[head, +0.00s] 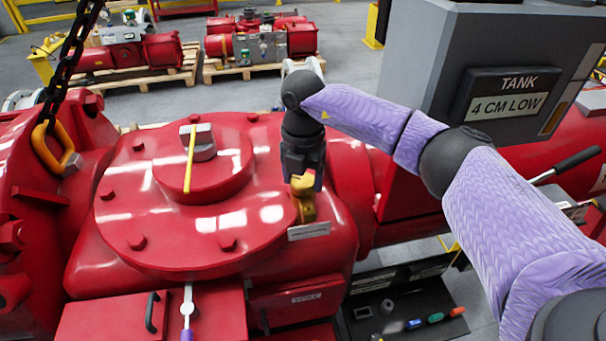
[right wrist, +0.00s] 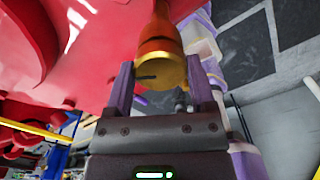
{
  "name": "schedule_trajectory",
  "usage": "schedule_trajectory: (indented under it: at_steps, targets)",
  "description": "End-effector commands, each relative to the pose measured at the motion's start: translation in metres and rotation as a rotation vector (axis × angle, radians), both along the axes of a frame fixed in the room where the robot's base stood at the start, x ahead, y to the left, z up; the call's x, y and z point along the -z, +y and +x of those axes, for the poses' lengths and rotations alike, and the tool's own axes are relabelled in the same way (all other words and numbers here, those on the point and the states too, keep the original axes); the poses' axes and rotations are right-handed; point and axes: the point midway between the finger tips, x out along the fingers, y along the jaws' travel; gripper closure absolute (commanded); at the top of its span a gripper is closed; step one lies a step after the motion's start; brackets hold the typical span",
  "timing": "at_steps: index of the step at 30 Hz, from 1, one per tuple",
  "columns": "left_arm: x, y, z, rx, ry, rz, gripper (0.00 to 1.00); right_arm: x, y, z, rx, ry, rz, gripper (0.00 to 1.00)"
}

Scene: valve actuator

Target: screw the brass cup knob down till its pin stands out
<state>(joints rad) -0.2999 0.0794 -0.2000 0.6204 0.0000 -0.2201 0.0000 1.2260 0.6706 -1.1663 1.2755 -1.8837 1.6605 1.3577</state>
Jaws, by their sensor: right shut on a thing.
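The brass cup knob (head: 306,208) is on the right side of the red actuator housing (head: 250,262), just above a small white label plate. My right gripper (head: 302,182) comes down on it from above. In the right wrist view the knob (right wrist: 160,68) sits between the two purple fingers of my right gripper (right wrist: 161,88), which are shut on it. A short dark mark shows on the knob's end face; I cannot tell whether it is a pin or a slot. My left gripper is not in view.
A grey box (head: 480,70) reading "TANK 4 CM LOW" stands at the right. A black chain with a yellow hook (head: 55,145) hangs at the left. A dark tray (head: 405,308) with several tools lies below right. Red units on pallets (head: 262,62) stand behind.

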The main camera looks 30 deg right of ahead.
Motion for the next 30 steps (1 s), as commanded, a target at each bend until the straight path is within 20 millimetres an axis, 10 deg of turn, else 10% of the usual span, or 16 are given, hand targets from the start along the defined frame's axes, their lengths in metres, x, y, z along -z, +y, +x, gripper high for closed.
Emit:
schedule_trajectory:
  at_steps: [8,9,13,22,30]
  targets:
    - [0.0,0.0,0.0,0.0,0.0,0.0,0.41,-0.002,0.0,0.001,0.001,-0.006,0.0,0.88]
    - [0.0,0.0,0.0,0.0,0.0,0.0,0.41,-0.002,0.0,0.001,0.001,-0.006,0.0,0.27]
    - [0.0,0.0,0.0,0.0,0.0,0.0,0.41,-0.001,0.0,0.001,0.0,-0.005,0.001,0.0]
    - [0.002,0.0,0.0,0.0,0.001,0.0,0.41,-0.009,0.0,0.001,-0.001,-0.004,0.001,0.0]
    - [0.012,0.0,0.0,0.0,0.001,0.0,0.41,-0.075,0.0,0.001,-0.001,-0.006,0.0,0.0]
